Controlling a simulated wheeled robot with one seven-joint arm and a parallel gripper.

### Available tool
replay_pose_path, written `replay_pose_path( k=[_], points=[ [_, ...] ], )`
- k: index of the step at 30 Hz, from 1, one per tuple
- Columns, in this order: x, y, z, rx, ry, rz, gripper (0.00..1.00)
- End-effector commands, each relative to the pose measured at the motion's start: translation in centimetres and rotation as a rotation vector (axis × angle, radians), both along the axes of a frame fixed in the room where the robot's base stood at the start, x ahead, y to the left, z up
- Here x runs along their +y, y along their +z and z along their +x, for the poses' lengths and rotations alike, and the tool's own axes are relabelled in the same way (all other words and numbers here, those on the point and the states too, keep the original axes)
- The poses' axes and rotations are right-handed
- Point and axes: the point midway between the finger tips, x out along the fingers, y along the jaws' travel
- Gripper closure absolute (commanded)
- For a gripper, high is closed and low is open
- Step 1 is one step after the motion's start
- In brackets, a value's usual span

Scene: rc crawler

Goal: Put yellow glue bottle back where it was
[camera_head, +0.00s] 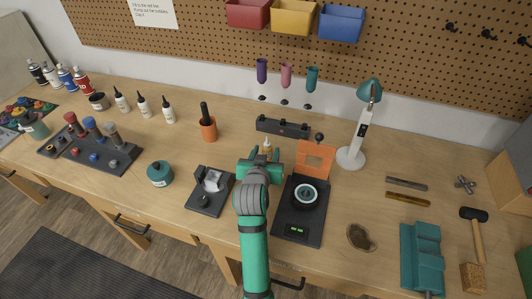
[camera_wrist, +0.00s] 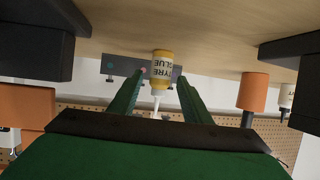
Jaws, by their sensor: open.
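The yellow glue bottle (camera_wrist: 161,66) has a white nozzle and reads "TYRE GLUE" in the wrist view, where it appears upside down. Its nozzle tip also shows in the head view (camera_head: 267,146), just beyond my gripper, with most of its body hidden. My gripper (camera_head: 260,160) is open, low over the bench between the black clamp stand and the scale. In the wrist view its two fingers (camera_wrist: 160,78) flank the bottle with a gap on each side. I cannot tell how deep the bottle sits between them.
A dark rack (camera_head: 283,127) lies behind the bottle. An orange pen cup (camera_head: 209,130) stands left, and several white glue bottles (camera_head: 143,106) further left. The black scale (camera_head: 297,226) with an orange panel (camera_head: 315,158) is close right. The black clamp stand (camera_head: 207,205) is close left.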

Motion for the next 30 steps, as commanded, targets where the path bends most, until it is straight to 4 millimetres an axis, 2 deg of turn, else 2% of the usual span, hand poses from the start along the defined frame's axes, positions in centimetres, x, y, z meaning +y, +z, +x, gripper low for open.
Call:
replay_pose_path(
  k=[12, 18, 23, 30],
  points=[
    [1.2, 2.8, -7.1, 0.000, 0.002, 0.000, 0.56],
    [1.6, 4.0, -9.6, -0.001, 0.001, -0.001, 0.56],
    [1.7, 4.3, -10.5, 0.000, 0.001, 0.000, 0.56],
    [1.7, 4.4, -10.6, 0.001, 0.001, 0.001, 0.56]
  ],
)
